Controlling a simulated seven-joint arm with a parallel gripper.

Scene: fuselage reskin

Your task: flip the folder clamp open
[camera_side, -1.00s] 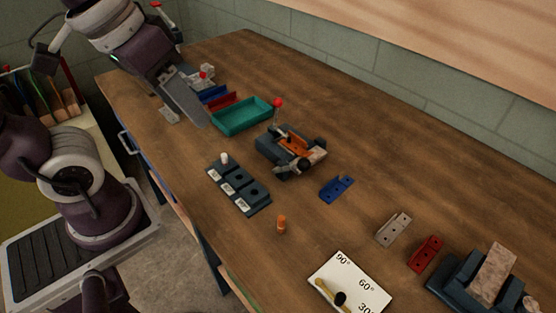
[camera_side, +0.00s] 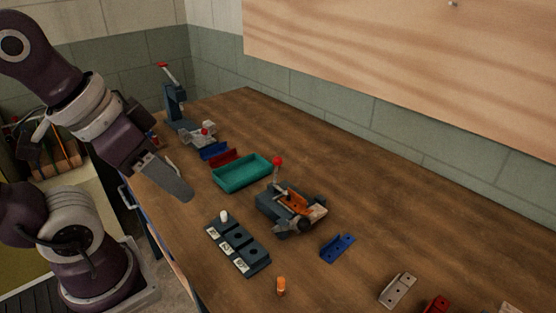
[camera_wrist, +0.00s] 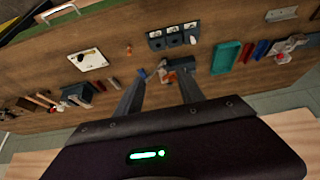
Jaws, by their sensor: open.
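The folder (camera_side: 275,202) is a dark blue-grey fixture near the middle of the bench, with an orange piece (camera_side: 292,200) on it. Its clamp lever stands upright and ends in a red ball knob (camera_side: 277,161). My gripper (camera_side: 180,190) is open and empty, in the air left of the folder near the bench's front edge. In the wrist view my gripper's two fingers (camera_wrist: 160,80) are spread, and the folder (camera_wrist: 187,64) shows beyond and between them, partly hidden by one finger. The clamp lever is too small to make out there.
A teal tray (camera_side: 242,174) sits behind the folder, with red and blue brackets beyond. A numbered dark block (camera_side: 238,246) lies in front. A red-handled press (camera_side: 176,100) stands far back.

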